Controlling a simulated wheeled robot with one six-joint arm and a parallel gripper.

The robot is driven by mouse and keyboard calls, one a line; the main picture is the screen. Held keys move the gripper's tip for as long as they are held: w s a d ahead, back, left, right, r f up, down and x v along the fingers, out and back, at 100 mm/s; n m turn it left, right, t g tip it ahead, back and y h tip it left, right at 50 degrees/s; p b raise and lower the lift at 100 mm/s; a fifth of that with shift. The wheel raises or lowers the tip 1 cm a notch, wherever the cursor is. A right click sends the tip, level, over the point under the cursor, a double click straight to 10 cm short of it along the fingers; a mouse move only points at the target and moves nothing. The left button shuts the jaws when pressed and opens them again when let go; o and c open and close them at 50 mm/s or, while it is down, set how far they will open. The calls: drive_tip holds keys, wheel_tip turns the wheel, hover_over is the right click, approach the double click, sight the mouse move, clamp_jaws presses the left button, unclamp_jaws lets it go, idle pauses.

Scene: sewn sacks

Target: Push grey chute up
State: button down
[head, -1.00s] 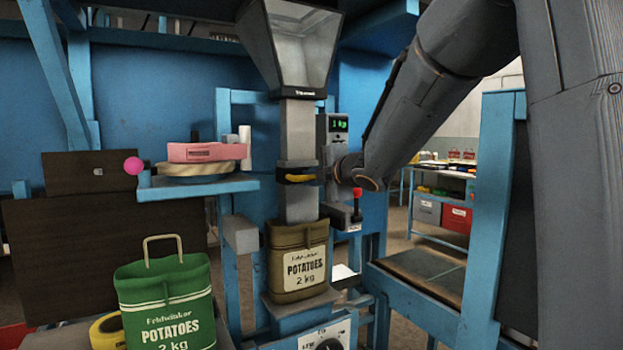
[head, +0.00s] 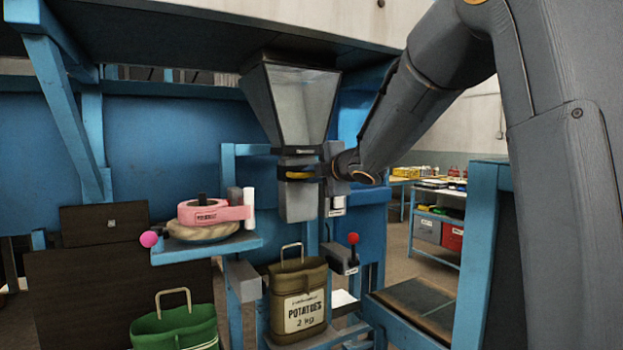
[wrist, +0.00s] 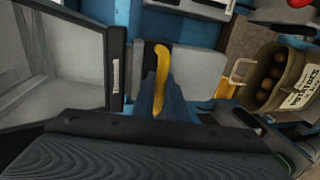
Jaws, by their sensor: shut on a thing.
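The grey chute (head: 300,205) hangs under the clear-sided hopper (head: 302,105), its upper end up against the hopper's bottom. It also shows in the wrist view (wrist: 200,75). My gripper (head: 318,173) is at the chute's right side, shut on its yellow handle (wrist: 162,68); the fingers (wrist: 158,95) cover part of the handle. The chute's lower end is above the brown potato sack (head: 298,300) and apart from it. The sack stands upright and open, with potatoes visible inside in the wrist view (wrist: 272,80).
A red-knobbed lever (head: 352,240) stands right of the sack. A blue side shelf (head: 205,250) holds a pink item (head: 215,213) at left. A green sack (head: 175,328) stands at front left. A blue post (head: 483,255) rises at right.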

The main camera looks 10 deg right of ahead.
drive_tip(key=shift+r, duration=0.55)
drive_tip(key=c, duration=1.8)
unclamp_jaws()
drive_tip(key=shift+o, duration=0.2)
drive_tip(key=shift+f, duration=0.15)
drive_tip(key=shift+s+d, duration=0.1)
drive_tip(key=shift+s, duration=0.1)
drive_tip(key=v, duration=0.7)
drive_tip(key=shift+s+b, duration=0.2)
drive_tip(key=shift+b, duration=0.15)
